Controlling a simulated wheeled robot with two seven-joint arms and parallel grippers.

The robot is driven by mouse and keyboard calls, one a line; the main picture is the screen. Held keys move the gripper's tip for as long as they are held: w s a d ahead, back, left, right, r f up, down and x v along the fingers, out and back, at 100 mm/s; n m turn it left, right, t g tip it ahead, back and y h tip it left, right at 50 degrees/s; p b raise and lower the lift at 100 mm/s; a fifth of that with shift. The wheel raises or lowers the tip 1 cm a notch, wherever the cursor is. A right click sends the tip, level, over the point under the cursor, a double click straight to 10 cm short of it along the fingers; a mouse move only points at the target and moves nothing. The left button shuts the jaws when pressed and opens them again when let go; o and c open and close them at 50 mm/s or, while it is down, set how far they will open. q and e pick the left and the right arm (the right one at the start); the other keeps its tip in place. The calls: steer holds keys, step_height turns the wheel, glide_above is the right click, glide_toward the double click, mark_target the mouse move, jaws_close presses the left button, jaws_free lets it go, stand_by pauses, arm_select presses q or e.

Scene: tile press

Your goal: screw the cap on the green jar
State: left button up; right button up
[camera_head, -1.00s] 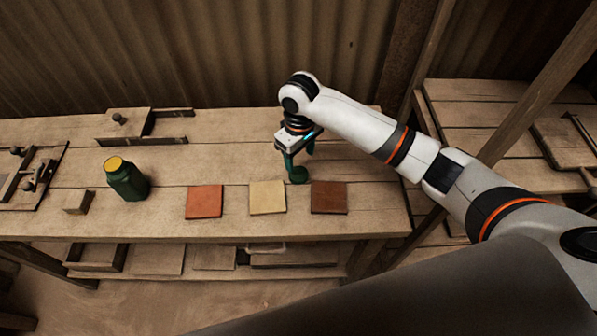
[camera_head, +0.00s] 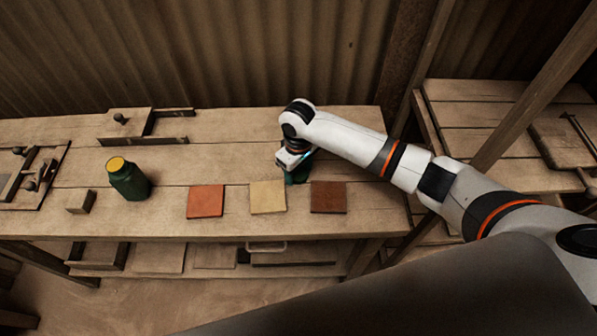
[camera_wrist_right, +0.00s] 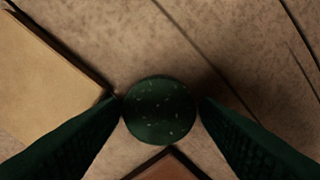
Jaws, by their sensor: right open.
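The green jar (camera_head: 129,180) stands upright at the left of the workbench, with a yellow top face showing at its mouth. The round dark green cap (camera_wrist_right: 161,110) lies on the bench between my right gripper's fingertips in the right wrist view. My right gripper (camera_wrist_right: 160,106) is open, with one finger on each side of the cap, close to its rim; whether they touch it I cannot tell. In the head view the right gripper (camera_head: 297,178) is low over the bench behind the tiles, and its wrist hides the cap. My left gripper is not in view.
An orange tile (camera_head: 205,202), a cream tile (camera_head: 268,197) and a brown tile (camera_head: 328,197) lie along the front of the bench. A small wooden block (camera_head: 81,202) sits left of the jar. Wooden fixtures (camera_head: 143,127) stand behind it.

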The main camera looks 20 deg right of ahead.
mark_target(299, 173)
steer(key=shift+c, duration=0.6)
steer(key=c, duration=0.6)
steer(key=shift+r, duration=0.1)
step_height(299, 173, up, 10)
steer(key=shift+f+b, duration=0.1)
steer(key=shift+b, duration=0.3)
